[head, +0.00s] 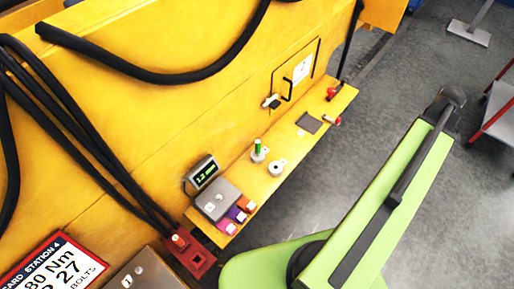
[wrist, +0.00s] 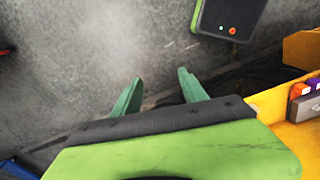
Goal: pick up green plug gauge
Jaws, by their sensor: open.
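The green plug gauge (head: 257,146) stands upright in a small grey round holder on the yellow shelf (head: 290,157) in the head view. It is small, and only its green upper part shows clearly. My gripper (wrist: 160,77) shows in the wrist view with its two green fingers apart and nothing between them. It points at bare grey floor, away from the shelf. The plug gauge is not visible in the wrist view. In the head view my green arm lies right of the shelf, and I cannot make out the fingers there.
A small display (head: 203,172), a grey box (head: 216,199) and orange (head: 249,207) and purple blocks (head: 236,214) are at the shelf's near end. A dark square pad (head: 309,122) and red-ended parts (head: 331,94) lie farther along.

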